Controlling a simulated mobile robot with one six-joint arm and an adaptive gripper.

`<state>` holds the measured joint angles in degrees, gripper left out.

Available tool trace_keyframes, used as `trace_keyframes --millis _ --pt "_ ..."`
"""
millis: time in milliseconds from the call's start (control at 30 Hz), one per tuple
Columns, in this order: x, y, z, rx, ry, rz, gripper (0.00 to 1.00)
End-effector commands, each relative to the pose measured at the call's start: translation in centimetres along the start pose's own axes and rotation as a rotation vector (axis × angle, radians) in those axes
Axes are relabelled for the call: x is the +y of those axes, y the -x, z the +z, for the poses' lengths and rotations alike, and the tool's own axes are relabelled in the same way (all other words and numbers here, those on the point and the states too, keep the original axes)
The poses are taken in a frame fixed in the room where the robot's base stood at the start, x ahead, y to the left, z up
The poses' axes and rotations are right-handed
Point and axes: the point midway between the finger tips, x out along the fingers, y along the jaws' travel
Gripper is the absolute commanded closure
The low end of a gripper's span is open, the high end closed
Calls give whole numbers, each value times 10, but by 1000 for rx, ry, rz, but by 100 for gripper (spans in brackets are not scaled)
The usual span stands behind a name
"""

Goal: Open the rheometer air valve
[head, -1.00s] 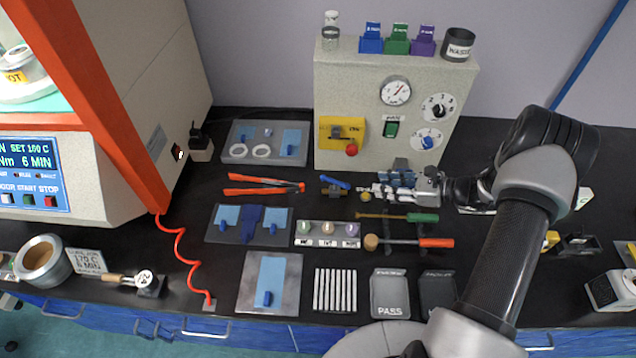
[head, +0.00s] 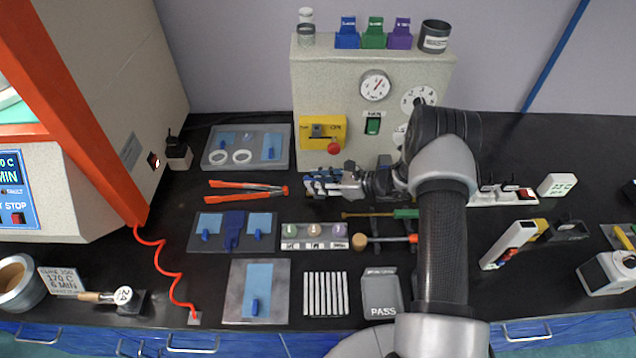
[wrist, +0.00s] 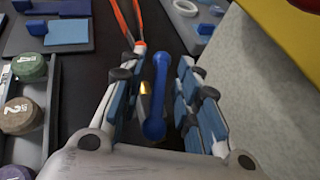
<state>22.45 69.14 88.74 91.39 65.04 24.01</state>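The air valve shows in the wrist view as a blue lever (wrist: 155,105) with a rounded end towards me, beside a small brass fitting (wrist: 145,88). My gripper (wrist: 158,70) is open, with one blue-padded finger on each side of the lever. I see dark gaps between the lever and both fingers, so nothing looks gripped. In the head view my gripper (head: 322,183) is low over the bench in front of the beige control box (head: 305,90). There it covers most of the valve, and I cannot separate the lever from the blue pads.
Orange-handled tongs (head: 245,188) lie just left of my gripper. A yellow panel (head: 312,140) with a red button is on the box face behind. A rack of round samples (head: 315,245) and a green-handled tool (head: 405,213) lie in front.

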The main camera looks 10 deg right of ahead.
Motion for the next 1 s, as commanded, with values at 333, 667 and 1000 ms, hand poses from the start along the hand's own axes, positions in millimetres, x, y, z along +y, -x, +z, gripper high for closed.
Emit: trace_keyframes --millis 333,667,1000 --pt "0 -2 0 0 0 0 72" --pt "0 -2 0 0 0 0 94" --pt "0 -3 0 -1 3 5 100"
